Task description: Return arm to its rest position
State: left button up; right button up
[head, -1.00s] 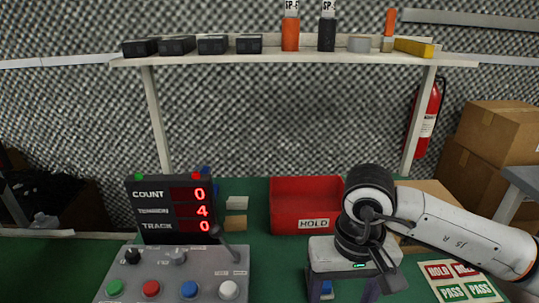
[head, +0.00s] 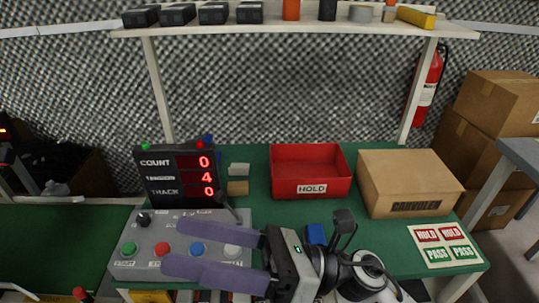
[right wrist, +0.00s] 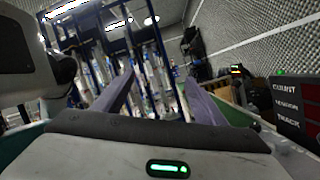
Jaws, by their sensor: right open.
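My right gripper (head: 173,245) is open and empty, with two purple fingers spread apart. In the head view it reaches in from the lower right and points left, over the front of the grey control panel (head: 148,219). I cannot tell the height of the fingers above the panel. In the right wrist view both fingers of the right gripper (right wrist: 158,85) show with nothing between them. My left gripper is not in view.
A red HOLD bin (head: 310,192), a cardboard box (head: 410,180) and a label sheet (head: 445,240) lie on the green table. A counter display (head: 165,177) stands behind the panel. A shelf (head: 290,30) spans the back.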

jog(key=w+d+f+m+t+h+p, duration=0.1)
jog(key=w+d+f+m+t+h, duration=0.55)
jog(key=m, duration=0.95)
jog(key=w+d+f+m+t+h+p, duration=0.1)
jog(key=w+d+f+m+t+h, duration=0.3)
jog(key=d+f+m+t+h, duration=0.9)
jog(key=s+d+f+m+g, duration=0.2)
jog(key=s+f+m+g, duration=0.3)
jog(key=s+f+m, duration=0.2)
jog(key=s+d+f+m+g+p, duration=0.1)
jog(key=s+d+f+m+g, duration=0.2)
jog(key=m, duration=0.7)
jog(key=s+f+g, duration=0.2)
jog(key=s+f, duration=0.2)
jog(key=f, duration=0.1)
jog(key=shift+s+y, duration=0.1)
jog(key=shift+y, duration=0.15)
